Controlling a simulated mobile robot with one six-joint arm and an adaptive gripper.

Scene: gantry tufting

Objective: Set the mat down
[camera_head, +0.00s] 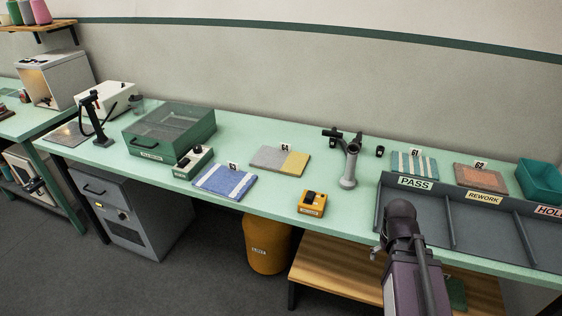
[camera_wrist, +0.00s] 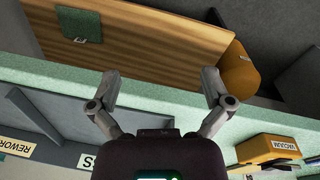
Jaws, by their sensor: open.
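My gripper (camera_wrist: 160,84) is open and nothing is between its fingers. In the wrist view the fingers are over the green bench's front edge, with the wooden low bench (camera_wrist: 160,48) beyond them. A dark green mat (camera_wrist: 80,24) with a small tag lies on that low bench, apart from the fingers; my arm partly hides it in the head view (camera_head: 456,292). On the green bench lie a blue-and-white striped mat (camera_head: 222,181), a grey-and-yellow mat (camera_head: 272,158) by tag 64, a teal striped mat (camera_head: 414,165) by tag 61 and an orange-and-grey mat (camera_head: 480,178) by tag 62.
The grey sorting tray (camera_head: 478,228), labelled PASS, REWORK and HOLD, looks empty where visible. The yellow VACUUM box (camera_wrist: 266,148) and a grey post (camera_head: 350,165) stand nearby. An orange bin (camera_head: 264,245) is beside the low bench. A green box (camera_head: 170,130) stands left.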

